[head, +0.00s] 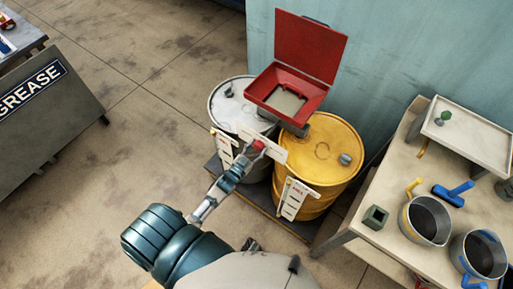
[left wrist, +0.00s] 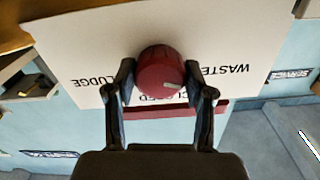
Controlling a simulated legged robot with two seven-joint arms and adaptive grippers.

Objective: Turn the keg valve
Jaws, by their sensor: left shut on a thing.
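The keg valve is a round red knob (head: 259,146) on a white label plate (head: 272,152) in front of the two drums. My left gripper (head: 248,158) reaches it from the lower left. In the left wrist view the red knob (left wrist: 160,70) sits between the two dark fingers of my left gripper (left wrist: 160,82), which are shut on its sides. A pale pointer mark on the knob points toward the lower right. The plate (left wrist: 110,50) reads upside down, with "WASTE", a partly hidden "SLUDGE", and "CLOSED" partly covered. My right gripper is not in view.
A white drum (head: 226,98) and a yellow drum (head: 325,140) stand under a red open-lidded funnel (head: 290,95). At right a table (head: 385,175) holds jugs (head: 425,220) and a tray (head: 470,135). A grease cabinet (head: 50,115) stands left; the floor between is clear.

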